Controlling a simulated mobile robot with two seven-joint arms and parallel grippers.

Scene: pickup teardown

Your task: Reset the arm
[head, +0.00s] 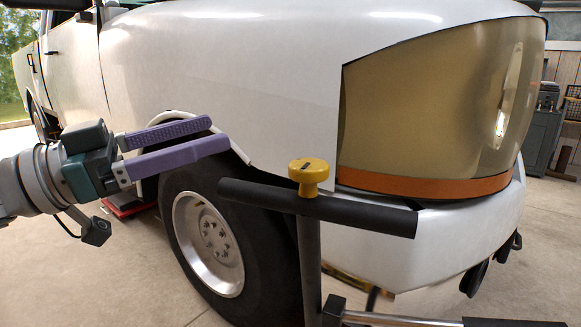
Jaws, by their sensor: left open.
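My left gripper (217,133) comes in from the left in the head view. Its two purple fingers are apart, with nothing between them. It is in front of the white pickup's (220,60) fender, by the top of the front wheel arch. My right gripper does not show.
A dark post with a black crossbar (360,212) and a yellow knob (309,176) stands close in front, right of my left gripper. Behind it are the front tire (185,250) and the large headlight (430,110). A red object (125,207) lies low behind the gripper. Concrete floor is open lower left.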

